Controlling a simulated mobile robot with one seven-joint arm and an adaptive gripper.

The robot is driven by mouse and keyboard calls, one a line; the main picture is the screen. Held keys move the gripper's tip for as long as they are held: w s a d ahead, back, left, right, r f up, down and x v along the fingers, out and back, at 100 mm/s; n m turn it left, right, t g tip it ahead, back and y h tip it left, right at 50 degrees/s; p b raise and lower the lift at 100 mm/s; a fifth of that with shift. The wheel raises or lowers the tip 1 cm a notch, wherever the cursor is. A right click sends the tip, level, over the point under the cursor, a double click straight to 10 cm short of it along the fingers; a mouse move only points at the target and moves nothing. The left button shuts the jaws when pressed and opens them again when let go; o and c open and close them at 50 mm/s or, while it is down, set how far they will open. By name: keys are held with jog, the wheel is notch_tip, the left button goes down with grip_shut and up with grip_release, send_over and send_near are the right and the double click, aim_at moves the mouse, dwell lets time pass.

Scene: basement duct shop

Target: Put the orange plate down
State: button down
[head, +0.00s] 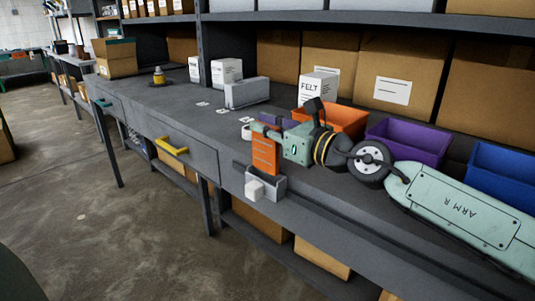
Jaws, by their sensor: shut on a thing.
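The orange plate (264,157) is a flat upright panel with pale lines on its face. My gripper (270,128) is shut on its upper part, and the plate hangs below the jaws near the front edge of the grey workbench (225,135). The plate's lower edge is close to a small grey open holder (279,184) on the bench edge. I cannot tell whether the plate touches the holder or is partly inside it. My arm reaches in from the right and hides part of the bench behind.
A white block (254,190) sits at the holder's front. Orange (345,118), purple (408,141) and blue (503,172) bins line the back right. A white FELT box (318,87) and a grey block (247,92) stand behind. The bench's left stretch is mostly clear.

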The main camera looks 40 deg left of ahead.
aim_at(254, 143)
jog(key=shift+f+p, duration=0.3)
jog(key=shift+f, duration=2.25)
jog(key=shift+f, duration=0.15)
jog(key=c, duration=1.6)
grip_release()
jog(key=shift+c, duration=0.2)
jog(key=s+d+b, duration=0.1)
jog(key=d+b, duration=0.2)
jog(key=d, duration=0.9)
jog(key=shift+b, duration=0.35)
